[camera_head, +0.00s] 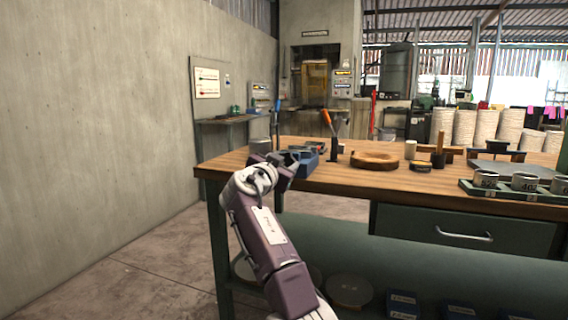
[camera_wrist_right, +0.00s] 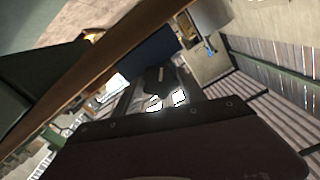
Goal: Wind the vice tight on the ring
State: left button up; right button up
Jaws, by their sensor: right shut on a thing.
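The blue vice (camera_head: 309,157) sits at the near left corner of the wooden bench top, and its blue body also shows in the right wrist view (camera_wrist_right: 153,50). My right gripper (camera_head: 283,166) is at the vice's near left side. In the right wrist view its fingers (camera_wrist_right: 157,88) are shut around a dark grey part that I take for the vice handle (camera_wrist_right: 158,76). My gripper and wrist hide most of that handle in the head view. I cannot make out a ring in the vice jaws. My left gripper is not in view.
A round wooden block (camera_head: 375,160) lies right of the vice. A tool with an orange handle (camera_head: 327,117) stands behind the vice. The bench drawer (camera_head: 462,236) is below the top. Floor left of the bench is clear.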

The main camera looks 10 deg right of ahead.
jog(key=o, duration=1.4)
jog(key=shift+c, duration=0.2)
jog(key=b+v, duration=0.2)
jog(key=f+b+v, duration=0.1)
jog(key=b+v, duration=0.1)
jog(key=shift+a, duration=0.15)
jog(key=b, duration=0.2)
send_near(285, 164)
jog(key=shift+r, duration=0.4)
